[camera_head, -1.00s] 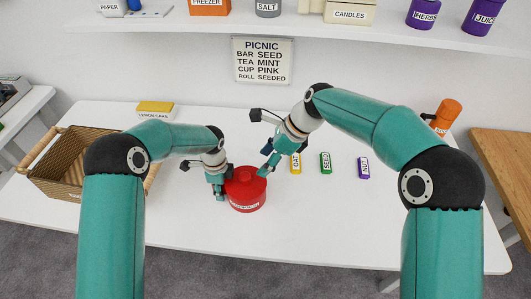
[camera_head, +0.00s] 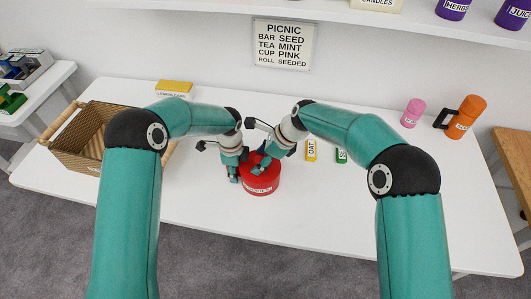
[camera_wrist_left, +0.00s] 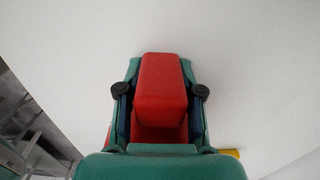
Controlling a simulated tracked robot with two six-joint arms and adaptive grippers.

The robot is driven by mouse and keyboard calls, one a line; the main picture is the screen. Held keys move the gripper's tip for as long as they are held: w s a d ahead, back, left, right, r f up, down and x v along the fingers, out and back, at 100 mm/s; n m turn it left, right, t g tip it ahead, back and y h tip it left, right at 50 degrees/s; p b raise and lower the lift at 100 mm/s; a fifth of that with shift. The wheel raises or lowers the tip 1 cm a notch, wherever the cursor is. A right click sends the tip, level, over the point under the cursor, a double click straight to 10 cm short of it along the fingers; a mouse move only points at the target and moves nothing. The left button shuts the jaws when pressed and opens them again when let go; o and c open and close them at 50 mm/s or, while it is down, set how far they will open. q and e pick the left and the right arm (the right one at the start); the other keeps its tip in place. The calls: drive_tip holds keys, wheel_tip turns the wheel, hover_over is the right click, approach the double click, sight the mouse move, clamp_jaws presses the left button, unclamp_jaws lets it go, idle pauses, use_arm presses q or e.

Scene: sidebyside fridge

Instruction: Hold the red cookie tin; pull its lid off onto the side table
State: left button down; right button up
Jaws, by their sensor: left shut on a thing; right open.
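The red cookie tin (camera_head: 262,185) stands upright on the white table. My left gripper (camera_head: 233,178) is shut on the tin at its left side. In the left wrist view a red block-like part of the tin (camera_wrist_left: 162,85) sits between the left fingers (camera_wrist_left: 160,110). My right gripper (camera_head: 262,164) is open, with its fingers over the top of the tin and covering part of the lid. Whether it touches the lid cannot be told. The lid appears to be on the tin.
A wicker basket (camera_head: 72,160) stands to the left, a yellow box (camera_head: 174,88) behind. Pink (camera_head: 413,113) and orange (camera_head: 466,117) containers stand far right. Side surfaces are a white table (camera_head: 60,72) and wooden top (camera_head: 516,150).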

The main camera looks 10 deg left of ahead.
drive_tip(key=shift+f, duration=0.15)
drive_tip(key=shift+c, duration=0.2)
clamp_jaws()
idle(0.3)
